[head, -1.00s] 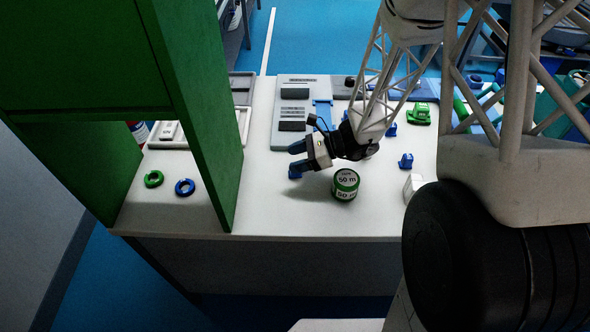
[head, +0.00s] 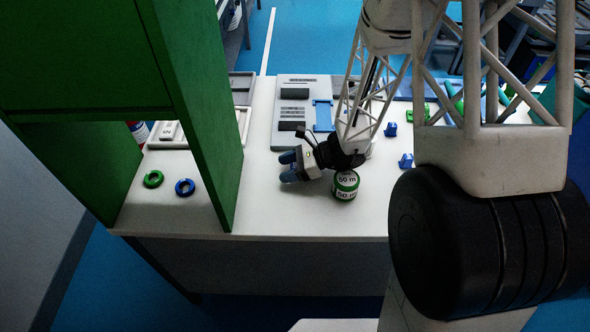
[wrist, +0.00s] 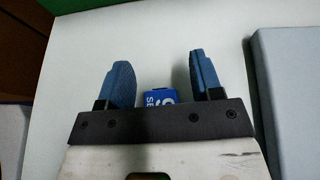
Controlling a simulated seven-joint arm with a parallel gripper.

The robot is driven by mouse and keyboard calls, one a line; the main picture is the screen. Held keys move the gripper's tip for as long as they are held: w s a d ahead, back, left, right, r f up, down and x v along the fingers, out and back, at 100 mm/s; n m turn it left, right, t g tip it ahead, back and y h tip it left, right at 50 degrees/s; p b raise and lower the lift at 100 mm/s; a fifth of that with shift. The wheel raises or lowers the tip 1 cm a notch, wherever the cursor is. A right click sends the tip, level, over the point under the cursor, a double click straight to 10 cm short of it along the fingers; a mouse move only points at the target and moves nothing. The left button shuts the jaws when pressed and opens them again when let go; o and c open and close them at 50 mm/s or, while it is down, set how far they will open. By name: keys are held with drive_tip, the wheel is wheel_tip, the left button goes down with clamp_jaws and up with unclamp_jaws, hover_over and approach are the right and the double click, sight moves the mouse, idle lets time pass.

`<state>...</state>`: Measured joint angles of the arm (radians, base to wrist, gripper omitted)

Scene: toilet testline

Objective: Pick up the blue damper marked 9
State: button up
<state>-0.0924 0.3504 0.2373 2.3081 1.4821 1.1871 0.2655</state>
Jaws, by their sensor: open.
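A small blue block with white lettering, apparently the damper, shows in the wrist view (wrist: 160,97). It sits between my two fingers, low in the gap, partly hidden by the gripper's front edge; its number cannot be read for certain. My gripper (head: 288,166) is open, with blue fingers pointing left, low over the white table; it also shows in the wrist view (wrist: 160,62). In the head view the gripper hides this block. Whether the fingers touch it, I cannot tell. Two other small blue pieces stand to the right, one farther back (head: 391,129) and one nearer (head: 406,160).
A green-and-white roll marked 50 m (head: 345,185) stands close right of my gripper. A grey panel (head: 283,133) lies behind it. A green cabinet wall (head: 215,150) rises to the left, with a green ring (head: 153,179) and blue ring (head: 185,188) beyond it.

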idle(0.4)
drive_tip(key=c, duration=1)
drive_tip(key=shift+r, duration=0.1)
drive_tip(key=shift+r, duration=1.75)
drive_tip(key=s+d, duration=0.2)
drive_tip(key=s, duration=0.3)
drive_tip(key=s+d+r, duration=0.1)
drive_tip(key=s+d, duration=0.1)
drive_tip(key=s, duration=0.3)
drive_tip(key=s+d, duration=0.1)
drive_tip(key=s, duration=0.4)
drive_tip(key=shift+d+r, duration=0.15)
drive_tip(key=shift+d, duration=0.25)
